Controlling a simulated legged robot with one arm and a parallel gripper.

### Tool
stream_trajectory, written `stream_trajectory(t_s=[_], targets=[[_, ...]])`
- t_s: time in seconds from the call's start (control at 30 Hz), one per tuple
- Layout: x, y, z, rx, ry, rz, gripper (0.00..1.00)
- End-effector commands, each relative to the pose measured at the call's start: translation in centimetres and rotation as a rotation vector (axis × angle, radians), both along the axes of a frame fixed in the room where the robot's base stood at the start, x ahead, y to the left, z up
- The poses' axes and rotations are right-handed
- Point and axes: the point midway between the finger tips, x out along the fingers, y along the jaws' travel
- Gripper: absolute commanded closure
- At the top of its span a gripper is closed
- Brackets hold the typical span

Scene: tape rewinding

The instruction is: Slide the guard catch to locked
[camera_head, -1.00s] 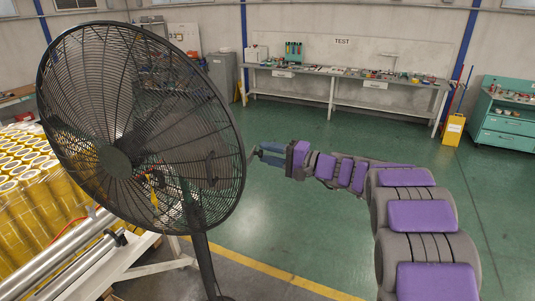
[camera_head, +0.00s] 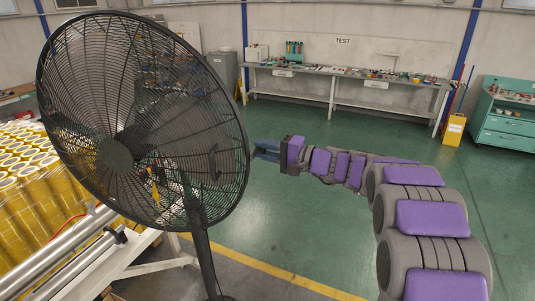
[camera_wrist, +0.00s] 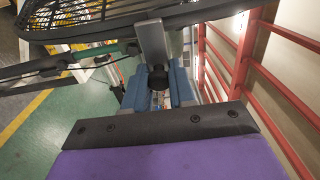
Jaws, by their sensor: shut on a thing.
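The fan guard (camera_head: 130,110) is a large round black wire cage at the left of the head view. Its rim also crosses the top of the wrist view (camera_wrist: 100,28). The guard catch (camera_wrist: 152,42) shows in the wrist view as a grey metal bar at the rim, with a black round knob at its near end. My gripper (camera_head: 265,149) is at the right edge of the guard. In the wrist view its blue fingers (camera_wrist: 156,80) stand on either side of the knob, shut on it. Whether the catch is at locked cannot be told.
Stacked yellow tape rolls (camera_head: 25,175) and a white frame with metal rollers (camera_head: 75,240) stand at the left. A red rail structure (camera_wrist: 245,65) rises close to the right in the wrist view. Green floor (camera_head: 300,225) right of the fan is clear.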

Motion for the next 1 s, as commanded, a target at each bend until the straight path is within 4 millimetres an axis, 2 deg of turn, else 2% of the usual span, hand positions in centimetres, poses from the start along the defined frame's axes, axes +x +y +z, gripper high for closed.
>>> stream_trajectory(t_s=[0.33,0.8,0.83,1.0], targets=[[-2.1,0.2,-0.2,0.009,-0.005,0.003,1.0],[-2.8,-0.1,-0.3,0.009,0.001,0.006,1.0],[-2.8,-0.1,-0.3,0.008,0.001,0.006,0.73],[-2.6,-0.2,-0.3,0.009,0.001,0.004,0.57]])
